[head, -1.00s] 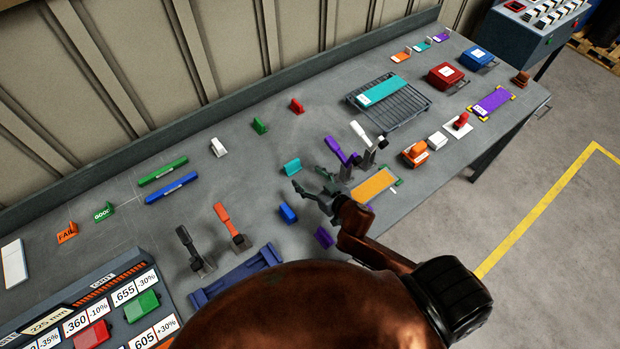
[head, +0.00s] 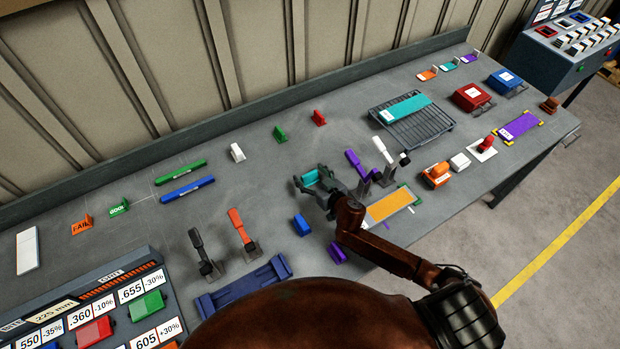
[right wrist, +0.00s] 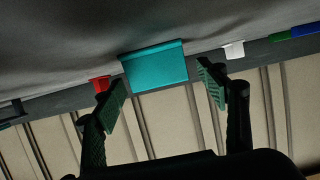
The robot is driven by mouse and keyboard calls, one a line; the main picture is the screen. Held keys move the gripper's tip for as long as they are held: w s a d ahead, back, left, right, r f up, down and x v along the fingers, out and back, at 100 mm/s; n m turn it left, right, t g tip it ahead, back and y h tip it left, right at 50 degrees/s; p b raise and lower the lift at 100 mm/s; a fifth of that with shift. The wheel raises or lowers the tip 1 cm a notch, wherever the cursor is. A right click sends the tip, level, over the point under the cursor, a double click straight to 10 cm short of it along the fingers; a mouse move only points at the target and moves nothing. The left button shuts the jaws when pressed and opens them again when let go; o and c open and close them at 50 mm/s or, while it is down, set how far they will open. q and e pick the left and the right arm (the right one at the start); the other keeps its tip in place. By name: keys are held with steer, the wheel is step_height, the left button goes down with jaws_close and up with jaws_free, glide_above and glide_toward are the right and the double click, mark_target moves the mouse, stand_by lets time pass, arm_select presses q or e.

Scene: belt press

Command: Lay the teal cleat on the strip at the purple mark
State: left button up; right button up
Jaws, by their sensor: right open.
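The teal cleat (head: 311,178) stands on the bench, partly hidden by my right gripper (head: 309,181) in the head view. My right gripper is open, with its fingers on either side of the cleat. In the right wrist view, the cleat (right wrist: 156,68) shows between and beyond the two fingertips (right wrist: 163,90), with a gap on each side. An orange strip (head: 390,205) lies to the right of the gripper, with green and white pieces at its edges. A small purple patch shows by its near edge; I cannot tell if it is the mark. My left gripper is not in view.
Purple (head: 355,161) and white (head: 382,150) levers stand just behind the orange strip. A blue cleat (head: 301,225) and a purple cleat (head: 337,252) are near my right arm. A rack with a teal strip (head: 405,108) is further right. Bench behind the gripper is mostly clear.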

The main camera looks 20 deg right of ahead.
mark_target(310, 176)
steer(key=shift+w, duration=0.1)
steer(key=c, duration=1.4)
steer(key=shift+r, duration=0.55)
steer(key=r, duration=0.1)
steer(key=r+p, duration=0.1)
steer(key=r, duration=0.1)
steer(key=shift+s+a, duration=0.15)
steer(key=shift+s, duration=0.15)
steer(key=s+a+r, duration=0.1)
steer(key=s+r, duration=0.2)
steer(key=s, duration=0.3)
steer(key=s+a+r+m+h, duration=0.1)
steer(key=s+a+r, duration=0.1)
steer(key=s, duration=0.5)
steer(key=s+a+r+h, duration=0.1)
steer(key=s+a+r, duration=0.1)
steer(key=s+r, duration=0.3)
steer(key=shift+s+m, duration=0.3)
steer(key=shift+s, duration=0.75)
